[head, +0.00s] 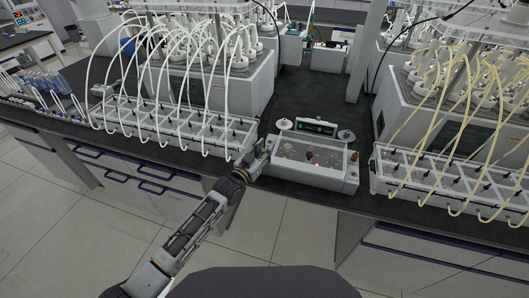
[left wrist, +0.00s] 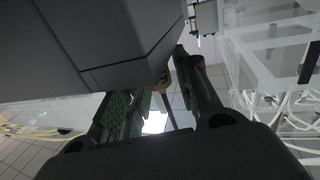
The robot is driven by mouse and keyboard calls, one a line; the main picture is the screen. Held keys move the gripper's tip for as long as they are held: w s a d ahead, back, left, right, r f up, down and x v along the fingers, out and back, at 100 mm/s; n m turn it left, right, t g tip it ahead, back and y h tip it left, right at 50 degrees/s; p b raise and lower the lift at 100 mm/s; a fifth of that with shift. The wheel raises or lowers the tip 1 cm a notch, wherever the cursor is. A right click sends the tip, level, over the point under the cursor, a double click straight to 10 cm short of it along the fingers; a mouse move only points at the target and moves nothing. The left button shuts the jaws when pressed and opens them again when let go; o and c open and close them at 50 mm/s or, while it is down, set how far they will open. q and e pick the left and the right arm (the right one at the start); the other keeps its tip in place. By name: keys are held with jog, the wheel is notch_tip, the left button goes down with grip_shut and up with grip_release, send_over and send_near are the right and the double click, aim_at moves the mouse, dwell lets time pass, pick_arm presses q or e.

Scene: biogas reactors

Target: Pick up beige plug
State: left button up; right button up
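A beige, yellowish piece that looks like the plug (left wrist: 164,79) shows in the left wrist view, partly hidden behind the edge of a large grey housing. It lies between the fingers of my left gripper (left wrist: 160,100), nearer the right one. A gap shows between the fingers, so the gripper looks open; I see no clear contact. In the head view my left gripper (head: 261,157) is at the left side of the white device (head: 308,173) with the clear lid. The plug cannot be made out there. My right gripper is not in view.
A white rack with arching white tubes (head: 170,125) stands close to the left of my gripper. A rack with yellowish tubes (head: 450,180) stands to the right. The dark bench top (head: 290,95) is clear behind the device.

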aim_at(265, 149)
pick_arm(q)
jog(key=shift+c, duration=1.1)
jog(key=c, duration=0.4)
jog(key=shift+c, duration=0.2)
jog(key=shift+r, duration=0.9)
notch_tip(265, 149, up, 8)
jog(key=shift+f, duration=0.25)
jog(key=shift+r, duration=0.4)
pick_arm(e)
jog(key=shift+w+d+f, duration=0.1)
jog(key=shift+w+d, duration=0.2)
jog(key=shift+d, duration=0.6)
